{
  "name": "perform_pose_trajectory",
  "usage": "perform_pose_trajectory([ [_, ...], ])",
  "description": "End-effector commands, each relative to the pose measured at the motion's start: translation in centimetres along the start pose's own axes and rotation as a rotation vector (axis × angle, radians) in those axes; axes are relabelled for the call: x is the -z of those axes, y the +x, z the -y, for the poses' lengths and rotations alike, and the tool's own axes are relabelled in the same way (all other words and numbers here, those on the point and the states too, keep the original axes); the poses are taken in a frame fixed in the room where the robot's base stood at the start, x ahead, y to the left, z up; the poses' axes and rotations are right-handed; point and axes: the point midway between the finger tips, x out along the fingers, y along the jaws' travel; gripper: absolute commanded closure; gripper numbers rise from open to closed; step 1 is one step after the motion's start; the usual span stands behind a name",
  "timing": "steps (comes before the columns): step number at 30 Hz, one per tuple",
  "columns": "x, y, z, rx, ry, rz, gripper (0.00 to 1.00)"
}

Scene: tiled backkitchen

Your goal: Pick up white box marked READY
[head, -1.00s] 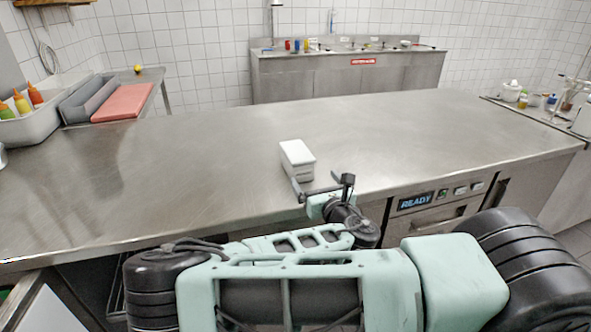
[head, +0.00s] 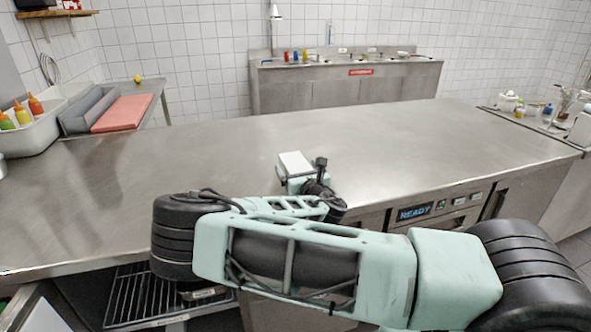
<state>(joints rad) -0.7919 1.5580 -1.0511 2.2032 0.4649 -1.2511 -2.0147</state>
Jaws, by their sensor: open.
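A white box (head: 294,163) stands on the steel counter (head: 400,135), near its front edge. Its plain top shows, and I see no marking on it. The word READY is on a blue display (head: 414,213) on the counter's front. My gripper (head: 299,183) is at the near side of the box, low over the counter. It is open, but its fingers are mostly hidden by its own body and wrist. The lower part of the box is hidden too, so I cannot tell whether the fingers touch or flank it.
The counter is clear to the left and right of the box. A tub of sauce bottles (head: 33,128) and a red board (head: 122,113) are at the left. A sink unit (head: 345,85) stands behind. Small jars (head: 520,106) are at the right.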

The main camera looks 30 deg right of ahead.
Motion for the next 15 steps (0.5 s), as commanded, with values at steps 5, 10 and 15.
perform_pose_trajectory([
  [5,0.03,1.2,0.02,0.0,0.0,-0.001,0.07],
  [10,0.09,1.19,0.01,0.0,-0.001,-0.001,0.07],
  [15,0.09,1.18,0.02,0.0,-0.001,-0.001,0.49],
])
